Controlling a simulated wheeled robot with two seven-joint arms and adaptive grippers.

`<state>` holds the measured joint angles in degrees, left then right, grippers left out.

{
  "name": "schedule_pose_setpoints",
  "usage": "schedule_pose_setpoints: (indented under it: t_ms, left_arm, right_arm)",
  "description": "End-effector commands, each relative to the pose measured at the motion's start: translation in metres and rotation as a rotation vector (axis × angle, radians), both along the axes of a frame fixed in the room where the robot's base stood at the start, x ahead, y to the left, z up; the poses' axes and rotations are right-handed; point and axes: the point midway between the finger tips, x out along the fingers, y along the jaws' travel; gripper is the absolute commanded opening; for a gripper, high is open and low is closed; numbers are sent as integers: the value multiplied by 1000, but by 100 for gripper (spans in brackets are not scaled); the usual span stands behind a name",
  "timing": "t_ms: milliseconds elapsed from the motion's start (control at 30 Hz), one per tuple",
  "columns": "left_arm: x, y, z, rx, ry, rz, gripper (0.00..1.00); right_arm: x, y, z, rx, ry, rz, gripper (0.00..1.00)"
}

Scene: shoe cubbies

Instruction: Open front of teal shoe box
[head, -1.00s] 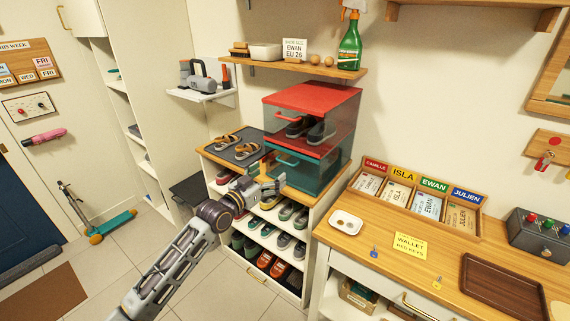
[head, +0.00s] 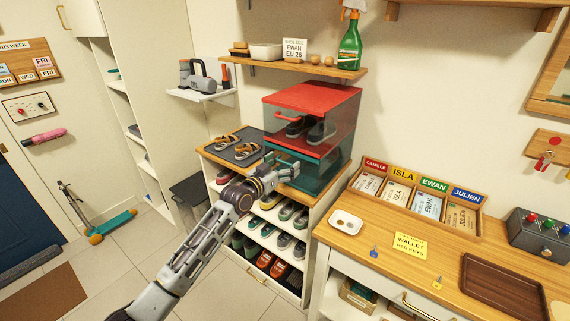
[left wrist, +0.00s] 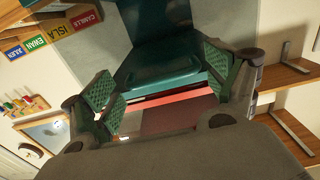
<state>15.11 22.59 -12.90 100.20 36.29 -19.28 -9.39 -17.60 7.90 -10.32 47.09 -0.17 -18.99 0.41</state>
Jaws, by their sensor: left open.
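The teal shoe box (head: 325,172) sits on the wooden top of the shoe cubby, under a red-lidded shoe box (head: 312,105). Its see-through front faces my left gripper (head: 284,170), which is open right at that front and partly covers its handle. In the left wrist view, the teal handle (left wrist: 165,74) lies between the two spread green-padded fingers (left wrist: 158,80). I cannot tell whether the fingers touch it. The front looks closed. My right gripper is not in view.
Sandals (head: 240,148) lie on a dark mat left of the boxes. Shelves with several shoes (head: 268,228) are below. A desk (head: 405,225) with a card holder (head: 415,200) stands to the right. A wall shelf (head: 295,66) hangs above.

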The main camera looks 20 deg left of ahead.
Motion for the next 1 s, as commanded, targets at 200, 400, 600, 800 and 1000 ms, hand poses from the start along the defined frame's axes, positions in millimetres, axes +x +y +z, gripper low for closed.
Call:
schedule_pose_setpoints:
  t_ms: [200,400,600,800,1000]
  left_arm:
    - [10,-4,0,0,0,-1,87]
    - [11,-5,0,0,1,-1,87]
    - [11,-5,0,0,1,-1,85]
    - [11,-5,0,0,1,-1,59]
    - [11,-5,0,0,1,-1,33]
  right_arm:
    - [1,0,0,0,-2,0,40]
    - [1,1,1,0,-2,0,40]
    - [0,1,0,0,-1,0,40]
    - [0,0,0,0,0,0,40]
    - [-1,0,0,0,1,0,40]
